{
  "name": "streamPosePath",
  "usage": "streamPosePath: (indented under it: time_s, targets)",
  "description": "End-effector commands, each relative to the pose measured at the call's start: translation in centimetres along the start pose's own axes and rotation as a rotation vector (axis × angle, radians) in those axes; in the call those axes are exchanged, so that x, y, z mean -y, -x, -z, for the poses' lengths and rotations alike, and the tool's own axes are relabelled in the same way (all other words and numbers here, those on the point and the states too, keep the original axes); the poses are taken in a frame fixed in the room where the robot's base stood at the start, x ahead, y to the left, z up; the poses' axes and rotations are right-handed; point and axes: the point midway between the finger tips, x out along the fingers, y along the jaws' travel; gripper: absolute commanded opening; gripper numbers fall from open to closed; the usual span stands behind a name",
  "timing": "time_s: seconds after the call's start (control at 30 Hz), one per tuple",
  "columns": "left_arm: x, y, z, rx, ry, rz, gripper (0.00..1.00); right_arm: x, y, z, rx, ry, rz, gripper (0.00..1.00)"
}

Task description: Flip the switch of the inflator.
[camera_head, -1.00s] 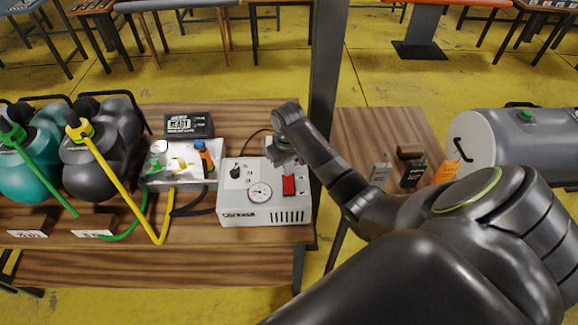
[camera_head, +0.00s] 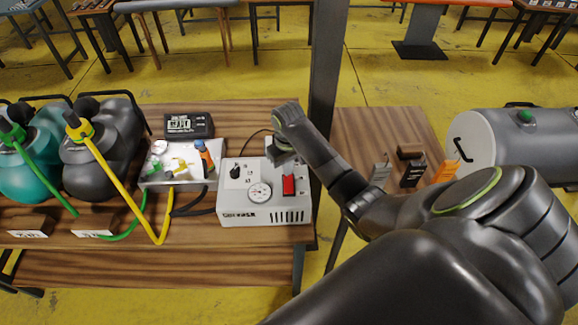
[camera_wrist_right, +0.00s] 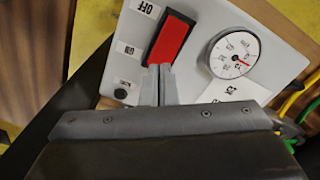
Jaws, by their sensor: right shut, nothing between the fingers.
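In the right wrist view the red switch (camera_wrist_right: 171,40) lies beside an "OFF" label (camera_wrist_right: 146,9). My right gripper (camera_wrist_right: 159,72) is shut and empty, its fingertips at the lower end of the switch; contact cannot be told. In the head view my right gripper (camera_head: 280,152) is over the inflator's back right part. My left gripper is not in view.
A tray (camera_head: 150,183) with small parts and a dark box (camera_head: 189,125) stand left of the inflator. A dark post (camera_head: 327,70) rises close behind my right arm. A grey cylinder (camera_head: 480,150) is at right.

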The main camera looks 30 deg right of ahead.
Motion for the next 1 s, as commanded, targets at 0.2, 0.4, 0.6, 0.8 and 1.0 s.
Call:
streamPosePath:
  time_s: [0.2, 0.4, 0.6, 0.8, 1.0]
  targets:
    - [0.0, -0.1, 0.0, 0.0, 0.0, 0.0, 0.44, 0.0, -0.3, 0.0, 0.0, 0.0, 0.0, 0.0]
    - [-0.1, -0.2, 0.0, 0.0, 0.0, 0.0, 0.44, 0.0, -0.6, 0.0, 0.0, 0.0, 0.0, 0.0]
    - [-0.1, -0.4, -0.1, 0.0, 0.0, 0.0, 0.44, 0.0, -0.9, 0.0, 0.001, 0.0, 0.0, 0.0]
    - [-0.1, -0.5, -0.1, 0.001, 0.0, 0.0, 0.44, 0.0, -1.2, 0.0, 0.001, 0.0, 0.0, 0.0]
    - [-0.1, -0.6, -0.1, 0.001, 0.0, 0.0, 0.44, 0.0, -1.5, 0.0, 0.0, 0.0, 0.0, 0.0]
